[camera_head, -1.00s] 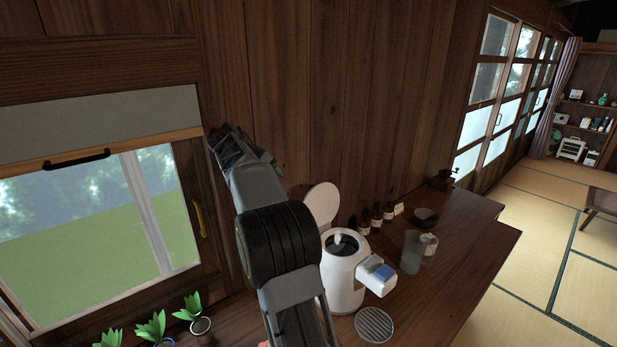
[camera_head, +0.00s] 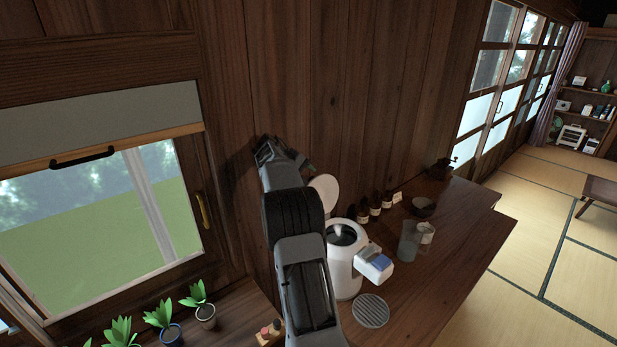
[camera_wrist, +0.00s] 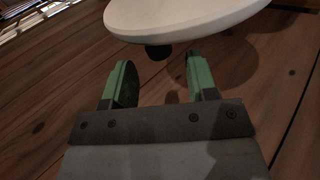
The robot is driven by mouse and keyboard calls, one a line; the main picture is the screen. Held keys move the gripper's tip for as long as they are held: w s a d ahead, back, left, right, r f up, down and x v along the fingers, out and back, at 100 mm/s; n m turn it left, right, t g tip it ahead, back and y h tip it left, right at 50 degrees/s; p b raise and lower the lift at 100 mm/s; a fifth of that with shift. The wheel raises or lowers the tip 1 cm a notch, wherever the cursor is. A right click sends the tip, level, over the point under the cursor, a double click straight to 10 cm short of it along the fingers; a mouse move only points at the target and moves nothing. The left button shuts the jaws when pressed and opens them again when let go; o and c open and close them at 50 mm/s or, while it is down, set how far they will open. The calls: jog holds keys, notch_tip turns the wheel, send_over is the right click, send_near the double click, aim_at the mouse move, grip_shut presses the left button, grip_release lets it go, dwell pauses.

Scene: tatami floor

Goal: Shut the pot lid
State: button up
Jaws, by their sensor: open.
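The white pot (camera_head: 343,285) stands on the wooden counter, its round mouth open and dark inside. Its white lid (camera_head: 328,188) is raised at the back of the pot, near the wall, and my arm hides part of it. In the wrist view the lid (camera_wrist: 185,18) is a pale disc across the top, with a small dark knob under its edge. My gripper (camera_wrist: 157,64) is open, its two green fingers apart and empty. The fingertips point at the lid's edge near the knob; I cannot tell whether they touch it.
A box with a blue top (camera_head: 377,263) projects from the pot's right side. A round ribbed plate (camera_head: 370,310) lies in front. Small dark bottles (camera_head: 375,206) stand behind, a clear glass (camera_head: 408,242) and a bowl (camera_head: 423,207) to the right. Potted plants (camera_head: 203,308) stand left.

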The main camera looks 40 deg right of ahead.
jog(key=shift+x, duration=1.25)
jog(key=shift+c, duration=0.4)
grip_shut()
